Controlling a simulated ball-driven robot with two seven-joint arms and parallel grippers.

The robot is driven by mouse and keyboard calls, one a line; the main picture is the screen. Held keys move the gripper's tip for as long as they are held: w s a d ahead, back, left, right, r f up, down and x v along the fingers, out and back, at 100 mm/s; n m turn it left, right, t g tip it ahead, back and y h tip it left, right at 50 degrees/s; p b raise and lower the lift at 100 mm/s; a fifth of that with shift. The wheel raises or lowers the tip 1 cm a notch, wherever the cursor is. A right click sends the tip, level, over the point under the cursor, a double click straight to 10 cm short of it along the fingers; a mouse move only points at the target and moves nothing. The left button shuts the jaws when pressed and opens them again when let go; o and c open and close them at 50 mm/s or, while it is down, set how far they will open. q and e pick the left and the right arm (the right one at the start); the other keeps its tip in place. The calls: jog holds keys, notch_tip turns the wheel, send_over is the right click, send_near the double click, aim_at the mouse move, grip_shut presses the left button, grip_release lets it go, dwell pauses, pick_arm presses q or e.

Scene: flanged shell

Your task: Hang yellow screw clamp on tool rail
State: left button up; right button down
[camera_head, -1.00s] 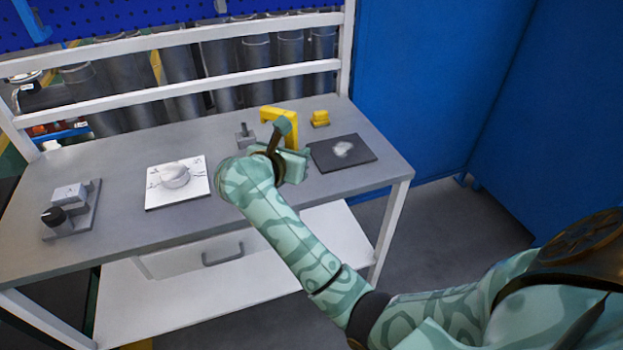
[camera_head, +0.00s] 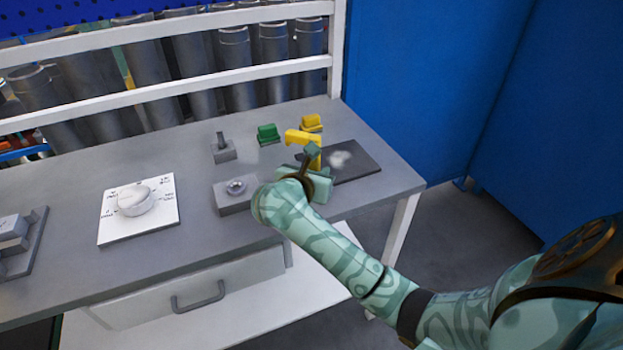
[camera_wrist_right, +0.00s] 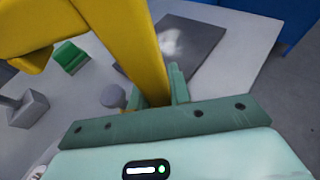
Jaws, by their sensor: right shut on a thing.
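The yellow screw clamp (camera_head: 302,138) is an angular yellow frame, held up above the right part of the bench. My right gripper (camera_head: 313,174) is shut on it. In the right wrist view the clamp (camera_wrist_right: 122,40) runs from the upper left down between my fingers (camera_wrist_right: 156,95); a grey round end shows beside the fingers. White horizontal rails (camera_head: 180,86) cross behind the bench; I cannot tell whether one is the tool rail. My left gripper is not in view.
Blue panels (camera_head: 420,80) stand right.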

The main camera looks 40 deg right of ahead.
jog(key=shift+a+f, duration=0.3)
jog(key=shift+f, duration=0.3)
jog(key=shift+a+r, duration=0.15)
jog(key=shift+a, duration=0.1)
jog(key=shift+d, duration=0.4)
jog(key=c, duration=1.7)
grip_release()
jog(key=shift+f, duration=0.25)
jog(key=o, duration=0.4)
jog(key=shift+a+r, duration=0.15)
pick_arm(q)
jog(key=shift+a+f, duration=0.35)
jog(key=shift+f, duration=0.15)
